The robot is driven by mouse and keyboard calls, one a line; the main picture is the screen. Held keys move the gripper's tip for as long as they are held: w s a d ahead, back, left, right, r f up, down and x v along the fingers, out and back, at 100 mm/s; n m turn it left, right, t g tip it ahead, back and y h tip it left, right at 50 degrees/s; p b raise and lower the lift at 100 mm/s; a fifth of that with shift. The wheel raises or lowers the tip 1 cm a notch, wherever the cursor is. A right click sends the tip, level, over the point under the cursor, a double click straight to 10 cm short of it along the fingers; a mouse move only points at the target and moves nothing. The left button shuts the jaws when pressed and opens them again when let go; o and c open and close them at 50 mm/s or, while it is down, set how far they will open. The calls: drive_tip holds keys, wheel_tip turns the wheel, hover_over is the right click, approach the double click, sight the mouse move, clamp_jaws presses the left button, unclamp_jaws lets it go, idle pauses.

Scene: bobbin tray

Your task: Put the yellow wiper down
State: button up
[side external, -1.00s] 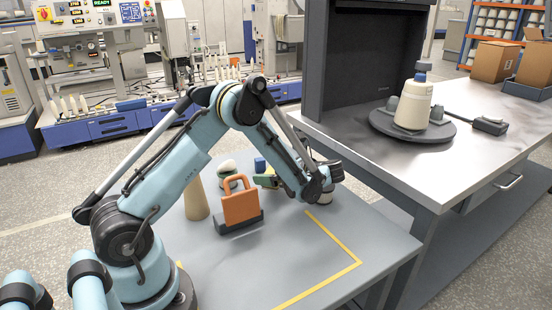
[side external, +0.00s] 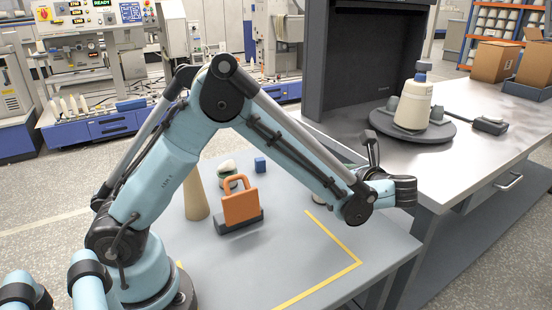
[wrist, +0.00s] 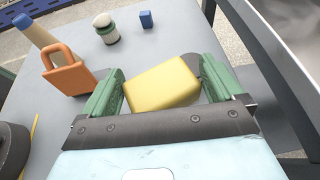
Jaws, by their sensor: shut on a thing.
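The yellow wiper (wrist: 164,84) shows in the wrist view as a yellow block between the two green fingers of my gripper (wrist: 162,88). My gripper is shut on it, and the wiper sits tilted between the fingers. Part of a dark grey piece shows behind its right end. In the side view my wrist is over the right end of the grey table (side external: 300,260), near the metal bench; the fingers and the wiper are hidden there. How high the wiper is above the table, I cannot tell.
An orange handled block (side external: 240,206) on a dark base stands mid-table, with a tan cone (side external: 195,194), a white-topped jar (side external: 228,171) and a blue cube (side external: 260,165) around it. A yellow tape line (side external: 338,244) marks the front. The metal bench (side external: 480,150) adjoins at right.

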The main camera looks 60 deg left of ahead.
drive_tip(key=s+d+m+t, duration=0.3)
drive_tip(key=d+m+t, duration=0.1)
drive_tip(key=d, duration=1.1)
hover_over(352, 232)
drive_tip(key=shift+h, duration=0.4)
wheel_tip(352, 232, down, 6)
drive_tip(key=shift+f, duration=2.2)
drive_tip(key=shift+f, duration=0.15)
drive_tip(key=o, duration=0.7)
